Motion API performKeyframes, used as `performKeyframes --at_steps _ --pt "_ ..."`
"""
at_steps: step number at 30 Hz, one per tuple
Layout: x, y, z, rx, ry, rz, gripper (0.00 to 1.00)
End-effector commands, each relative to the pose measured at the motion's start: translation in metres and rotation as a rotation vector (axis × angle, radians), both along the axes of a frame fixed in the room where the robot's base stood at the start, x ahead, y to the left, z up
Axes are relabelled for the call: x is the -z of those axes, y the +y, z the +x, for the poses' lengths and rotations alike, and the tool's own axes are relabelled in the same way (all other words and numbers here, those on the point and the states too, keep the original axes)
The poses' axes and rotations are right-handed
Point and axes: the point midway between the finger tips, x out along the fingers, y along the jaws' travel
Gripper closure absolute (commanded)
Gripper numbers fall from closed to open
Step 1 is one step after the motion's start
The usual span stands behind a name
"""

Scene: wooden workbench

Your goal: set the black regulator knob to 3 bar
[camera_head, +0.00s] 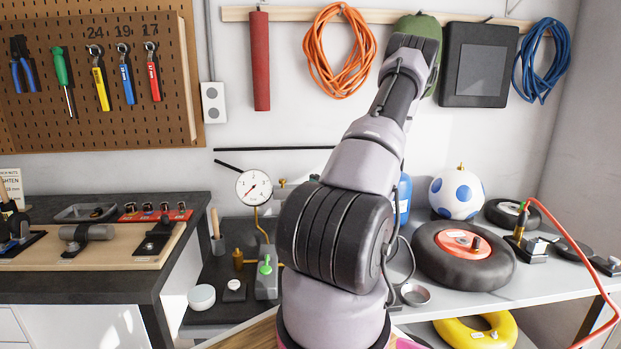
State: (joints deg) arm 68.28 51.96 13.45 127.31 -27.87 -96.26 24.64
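A round white pressure gauge (254,187) stands upright on a brass stem at the back of the bench, left of my arm. Its dial is too small to read surely. Brass fittings (282,184) show just right of it. A small dark part (313,178) peeks out at the left edge of my arm; I cannot tell whether it is the black regulator knob. My arm rises through the middle of the picture and hides what is behind it. My gripper's fingers are not visible at the arm's far end, near the back wall.
A grey block with a green lever (266,266) and a white round tub (201,297) are below the gauge. On the right are a black tyre (463,254), a blue-spotted ball (457,193) and a red hose (566,236). A dark-topped workbench (150,283) stands left.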

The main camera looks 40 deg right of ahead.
Motion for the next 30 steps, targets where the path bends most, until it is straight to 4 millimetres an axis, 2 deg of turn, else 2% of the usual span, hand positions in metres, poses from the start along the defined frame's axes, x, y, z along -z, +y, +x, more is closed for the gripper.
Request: performKeyframes --at_steps 3,9,14,21,22,26,27,28,30 --pt "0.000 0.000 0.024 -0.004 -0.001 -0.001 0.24" --pt "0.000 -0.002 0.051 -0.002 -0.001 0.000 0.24" --pt "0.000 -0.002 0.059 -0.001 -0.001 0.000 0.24" --pt "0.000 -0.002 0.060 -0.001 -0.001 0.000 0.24" --pt "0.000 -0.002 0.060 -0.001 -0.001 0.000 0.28" --pt "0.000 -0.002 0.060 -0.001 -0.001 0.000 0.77" --pt "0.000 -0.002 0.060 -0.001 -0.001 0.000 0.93" --pt "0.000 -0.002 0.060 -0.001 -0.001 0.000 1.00" --pt "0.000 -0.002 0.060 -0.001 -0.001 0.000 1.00"
